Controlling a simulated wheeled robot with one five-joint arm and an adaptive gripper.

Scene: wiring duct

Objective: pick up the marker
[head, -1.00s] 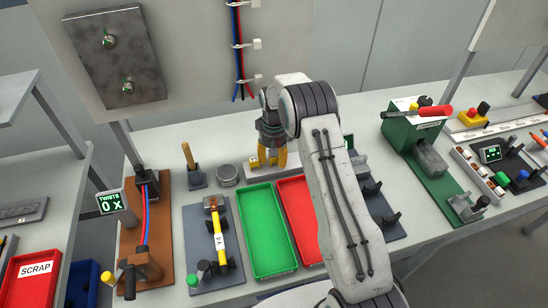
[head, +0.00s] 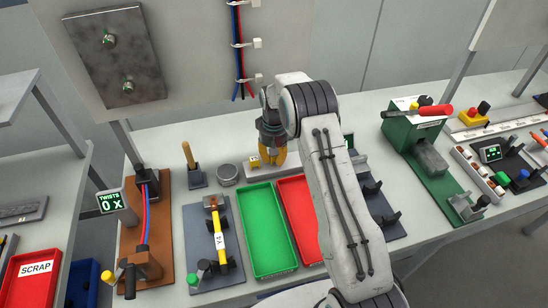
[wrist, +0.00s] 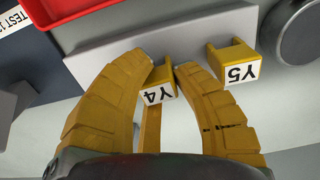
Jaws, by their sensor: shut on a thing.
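A small yellow marker labelled Y4 (wrist: 159,84) is between the fingertips of my gripper (wrist: 163,66) in the wrist view. The gripper is shut on it, with one curved yellow finger on each side. The marker is at the edge of a pale grey holder block (wrist: 95,68); I cannot tell whether it still touches it. A second yellow marker labelled Y5 (wrist: 233,62) stands on the same block, just right of the right finger. In the head view my gripper (head: 272,163) points down at the block, behind the trays, and hides the held marker.
A green tray (head: 266,269) and a red tray (head: 290,184) lie in front of the block. A round grey container (head: 228,174) and a wooden-handled tool (head: 188,158) stand to its left. A panel with cables (head: 240,45) rises behind.

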